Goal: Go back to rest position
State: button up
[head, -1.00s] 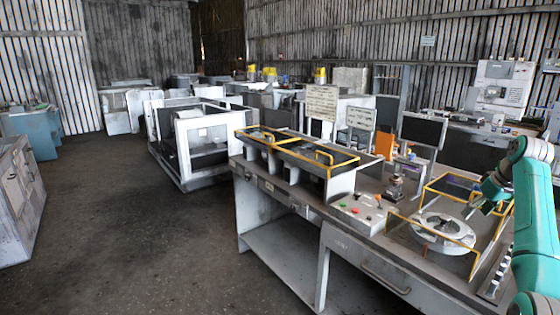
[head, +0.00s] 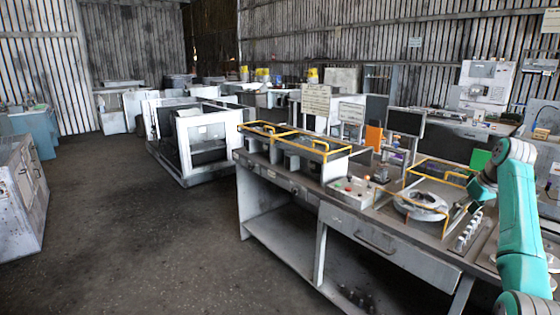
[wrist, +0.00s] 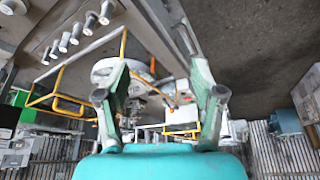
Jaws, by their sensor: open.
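My teal arm stands at the right of the head view. My gripper (head: 470,207) is over the right part of the workbench (head: 345,213), beside the round grey blower housing (head: 420,205) in its yellow-framed fixture. In the wrist view my gripper (wrist: 158,75) shows two fingers spread apart with nothing held between them. The blower housing (wrist: 104,71) lies beyond and partly behind the left finger. In the head view the gripper's fingertips are small and dark.
A row of bolts (head: 467,232) lies on the bench right of the fixture. Yellow-railed bays (head: 300,140), a control box (head: 350,190) and a monitor (head: 406,122) occupy the bench. White-framed machine (head: 200,140) stands behind. The floor (head: 140,220) at left is clear.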

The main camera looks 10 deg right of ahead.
jog(key=a+f+t, duration=0.1)
jog(key=a+f, duration=0.4)
jog(key=f, duration=0.4)
jog(key=w+a+f+h, duration=0.1)
jog(key=a+f, duration=0.3)
jog(key=f, duration=0.6)
jog(key=a+f+t, duration=0.1)
jog(key=a+f, duration=0.4)
jog(key=f, duration=0.4)
jog(key=s+a+f+m+t+h, duration=0.1)
jog(key=s+a+f, duration=0.5)
jog(key=a+f, duration=0.25)
jog(key=s+a+f+t, duration=0.1)
jog(key=s+a+f, duration=0.5)
jog(key=a+f, duration=0.25)
jog(key=s+a+r+t, duration=0.1)
jog(key=s+a, duration=0.6)
jog(key=s, duration=0.5)
jog(key=s+a+r+t, duration=0.1)
jog(key=s+a+t, duration=0.1)
jog(key=s+a, duration=0.75)
jog(key=s+a+r+n+t+y, duration=0.1)
jog(key=s+a+r+t+y, duration=0.1)
jog(key=s+r, duration=1.8)
jog(key=shift+s+a+r+t, duration=0.35)
jog(key=shift+s+a+t, duration=0.25)
jog(key=shift+s+a, duration=0.3)
